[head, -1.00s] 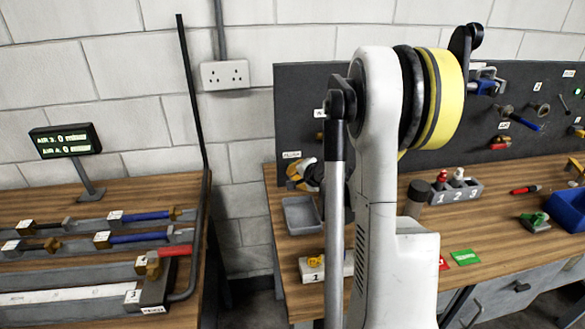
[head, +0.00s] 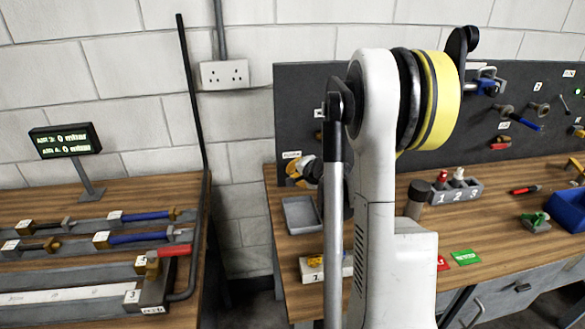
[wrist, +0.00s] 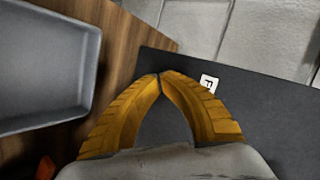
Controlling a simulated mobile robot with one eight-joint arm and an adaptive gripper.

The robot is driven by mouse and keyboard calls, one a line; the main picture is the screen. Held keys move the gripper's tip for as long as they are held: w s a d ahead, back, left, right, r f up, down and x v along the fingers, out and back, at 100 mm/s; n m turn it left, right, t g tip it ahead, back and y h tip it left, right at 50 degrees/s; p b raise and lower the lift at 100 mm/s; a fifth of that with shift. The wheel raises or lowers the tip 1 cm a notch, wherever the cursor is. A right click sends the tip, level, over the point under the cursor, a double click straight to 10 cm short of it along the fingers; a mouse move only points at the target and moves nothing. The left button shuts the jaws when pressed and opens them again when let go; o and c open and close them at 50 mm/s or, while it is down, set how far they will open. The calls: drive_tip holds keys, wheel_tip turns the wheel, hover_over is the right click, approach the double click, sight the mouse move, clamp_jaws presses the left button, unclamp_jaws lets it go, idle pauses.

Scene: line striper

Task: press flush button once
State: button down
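My gripper (head: 301,172) is in front of the left end of the dark upright panel, just below a small white label (head: 291,155) whose text is too small to read surely. In the wrist view, the two yellow fingers of my gripper (wrist: 160,76) meet at their tips, with nothing seen between them. A white label starting with "F" (wrist: 209,83) lies right of the tips on the dark panel (wrist: 270,115). I cannot make out the flush button in either view. I cannot tell whether the fingertips touch the panel.
A grey tray (head: 287,217) lies on the wooden bench below my gripper; it also shows in the wrist view (wrist: 85,112). A numbered stand (head: 437,196) with small bottles is further right. The left bench holds valve lines and a display (head: 65,141).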

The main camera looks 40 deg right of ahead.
drive_tip(key=shift+w+d, duration=0.1)
drive_tip(key=shift+w, duration=0.1)
drive_tip(key=shift+s, duration=0.1)
idle(0.4)
drive_tip(key=shift+s+a, duration=0.45)
drive_tip(key=shift+s, duration=0.2)
drive_tip(key=shift+s+a+b, duration=0.15)
drive_tip(key=shift+s+a, duration=0.3)
drive_tip(key=shift+s, duration=0.25)
drive_tip(key=shift+s+a+b, duration=0.15)
drive_tip(key=shift+s+a, duration=0.25)
drive_tip(key=shift+s, duration=0.35)
drive_tip(key=shift+s+a+b, duration=0.15)
drive_tip(key=shift+s+a, duration=0.3)
drive_tip(key=shift+s, duration=0.25)
